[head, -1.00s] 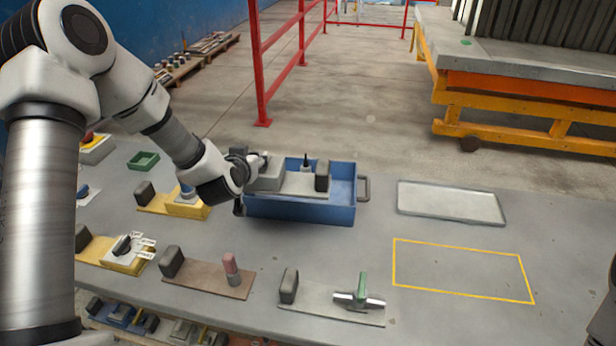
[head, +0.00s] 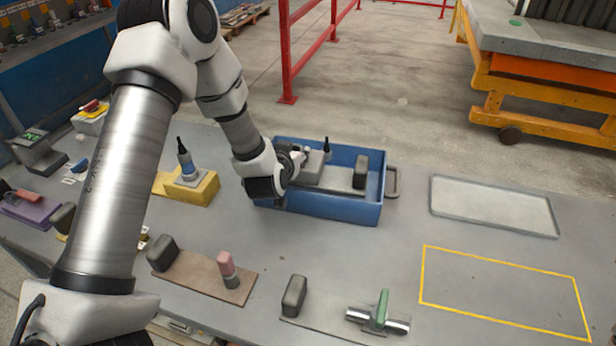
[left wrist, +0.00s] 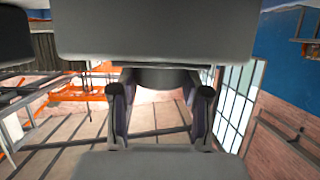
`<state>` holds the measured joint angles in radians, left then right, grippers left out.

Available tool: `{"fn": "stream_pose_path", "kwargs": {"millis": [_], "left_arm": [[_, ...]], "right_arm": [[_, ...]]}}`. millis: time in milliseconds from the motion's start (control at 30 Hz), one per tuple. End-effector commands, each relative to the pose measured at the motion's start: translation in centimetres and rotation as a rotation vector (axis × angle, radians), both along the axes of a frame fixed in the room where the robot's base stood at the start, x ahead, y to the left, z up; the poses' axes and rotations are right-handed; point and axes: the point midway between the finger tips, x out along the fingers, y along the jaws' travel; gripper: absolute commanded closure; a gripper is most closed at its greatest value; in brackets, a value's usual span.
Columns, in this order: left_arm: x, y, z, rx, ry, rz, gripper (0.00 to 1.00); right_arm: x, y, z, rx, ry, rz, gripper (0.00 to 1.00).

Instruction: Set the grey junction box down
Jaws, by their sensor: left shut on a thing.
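The grey junction box (head: 312,165) shows in the head view at the left part of a blue tray (head: 348,211), partly hidden behind my left gripper (head: 294,160). It appears to be on a light grey plate (head: 335,190), with a dark block (head: 361,172) at the right end. My left gripper is shut on the junction box, at the tray's left end. The contact is mostly hidden. The left wrist view shows the two fingers (left wrist: 160,112) with a dark round part between them. I cannot tell whether the box touches the tray floor. My right gripper is out of view.
A yellow outlined rectangle (head: 424,277) on the grey table is empty. A shallow grey tray (head: 495,205) behind it is empty too. Plates with a pink-topped peg (head: 227,266) and a green-handled valve (head: 382,308) lie in front. A red rail (head: 286,55) stands behind.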

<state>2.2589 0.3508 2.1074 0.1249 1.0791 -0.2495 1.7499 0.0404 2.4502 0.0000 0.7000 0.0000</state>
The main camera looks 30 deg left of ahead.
Motion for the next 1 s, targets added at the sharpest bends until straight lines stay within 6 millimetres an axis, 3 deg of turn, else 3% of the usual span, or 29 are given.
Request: {"fn": "stream_pose_path", "kwargs": {"millis": [367,733,767,800,1000], "left_arm": [[0.0,0.1,-6.5,0.001,0.000,0.001,1.00],[0.1,0.1,-7.3,0.000,-0.003,0.001,1.00],[0.0,0.1,-7.2,0.000,-0.001,0.001,0.43],[0.0,0.1,-7.1,0.000,-0.001,0.001,0.29],[0.0,0.1,-7.1,0.000,-0.001,0.001,0.29]], "right_arm": [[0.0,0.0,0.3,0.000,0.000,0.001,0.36],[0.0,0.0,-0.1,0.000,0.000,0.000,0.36],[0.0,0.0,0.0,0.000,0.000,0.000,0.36],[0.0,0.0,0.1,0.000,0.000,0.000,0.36],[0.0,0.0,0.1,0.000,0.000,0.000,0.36]]}}
